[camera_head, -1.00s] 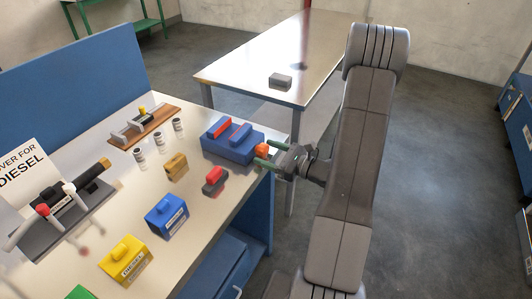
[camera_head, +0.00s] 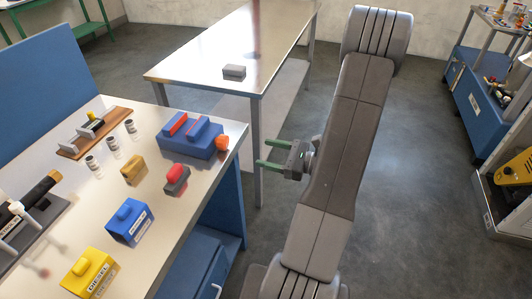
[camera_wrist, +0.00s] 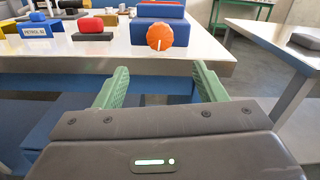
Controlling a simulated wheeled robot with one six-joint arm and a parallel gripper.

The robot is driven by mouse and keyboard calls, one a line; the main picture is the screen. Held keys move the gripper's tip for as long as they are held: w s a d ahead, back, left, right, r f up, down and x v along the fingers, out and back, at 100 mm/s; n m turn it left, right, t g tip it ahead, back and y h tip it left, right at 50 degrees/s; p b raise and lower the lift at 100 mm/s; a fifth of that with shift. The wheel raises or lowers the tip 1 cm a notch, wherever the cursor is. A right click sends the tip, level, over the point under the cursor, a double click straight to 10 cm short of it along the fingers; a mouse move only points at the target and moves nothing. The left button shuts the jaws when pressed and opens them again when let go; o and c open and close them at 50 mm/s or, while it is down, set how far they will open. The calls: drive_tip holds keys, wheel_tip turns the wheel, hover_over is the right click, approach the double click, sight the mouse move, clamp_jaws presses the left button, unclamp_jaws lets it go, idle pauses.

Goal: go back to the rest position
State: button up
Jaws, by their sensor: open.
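My gripper (camera_head: 268,154) is open and empty, its green fingers apart, held in the air to the right of the workbench (camera_head: 206,182). In the wrist view the open fingers of my gripper (camera_wrist: 158,88) point toward the bench edge. An orange knob (camera_head: 222,143) sits at the right end of a blue block with red and blue bars (camera_head: 188,141). The knob (camera_wrist: 160,36) also shows beyond the fingers in the wrist view, apart from them.
On the bench stand a blue box (camera_head: 129,222), a yellow diesel box (camera_head: 90,272), a red-topped grey piece (camera_head: 177,180) and a tan block (camera_head: 134,170). A metal table (camera_head: 200,68) with a grey block (camera_head: 234,71) is behind. A blue cart (camera_head: 478,92) stands right. Open floor lies between.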

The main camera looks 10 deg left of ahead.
sight(227, 144)
drive_tip(key=shift+a, duration=0.1)
drive_tip(key=a, duration=0.4)
drive_tip(key=a+p, duration=0.1)
drive_tip(key=a, duration=0.4)
drive_tip(key=w+a+p, duration=0.1)
drive_tip(key=a, duration=0.3)
drive_tip(key=shift+a, duration=0.4)
drive_tip(key=shift+d+p, duration=0.1)
drive_tip(key=shift+p, duration=0.2)
drive_tip(key=shift+d, duration=0.15)
